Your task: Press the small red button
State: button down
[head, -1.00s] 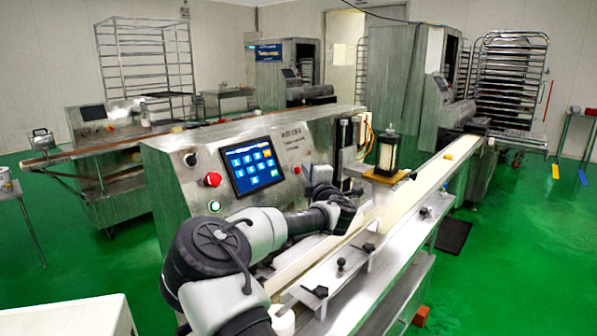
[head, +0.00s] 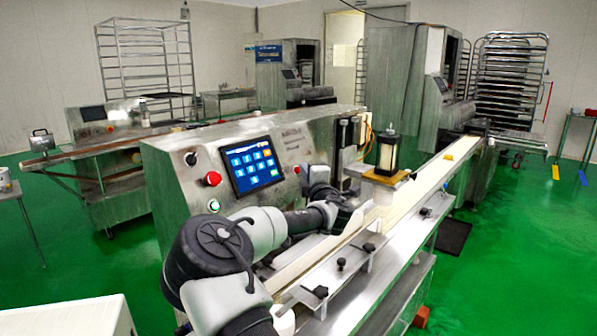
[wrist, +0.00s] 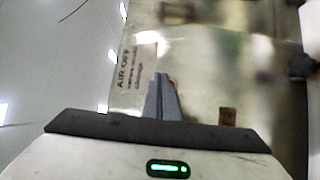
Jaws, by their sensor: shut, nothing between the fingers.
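The encrusting machine's steel front panel (head: 180,190) carries a blue touch screen (head: 252,167), with a large red knob (head: 213,179) to its left. A small red spot, apparently the small red button (wrist: 171,82), shows in the wrist view just right of my fingertips and is partly hidden by them. My gripper (wrist: 163,78) is shut and empty, its fingers pointing at the panel. I cannot tell whether the tips touch the button or panel. In the head view my gripper (head: 316,180) is right of the screen, with its fingertips hard to make out.
A green-lit button (head: 214,206) sits below the large red knob. A label reading AIR OFF (wrist: 136,65) is left of my fingers in the wrist view. The conveyor (head: 415,190) runs below and right of my arm.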

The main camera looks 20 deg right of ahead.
jog(key=shift+w+a+f, duration=0.15)
jog(key=shift+w+a, duration=0.1)
jog(key=shift+w, duration=0.05)
dwell(0.5)
jog(key=shift+s, duration=0.1)
jog(key=shift+s+d+r, duration=0.3)
jog(key=shift+s+d, duration=0.1)
jog(key=shift+s, duration=0.1)
jog(key=shift+s+d+r, duration=0.4)
jog(key=shift+s, duration=0.25)
jog(key=shift+s+d+r, duration=0.35)
jog(key=shift+s+d, duration=0.1)
jog(key=shift+s, duration=0.15)
jog(key=shift+s+d+r, duration=0.4)
jog(key=shift+s, duration=0.25)
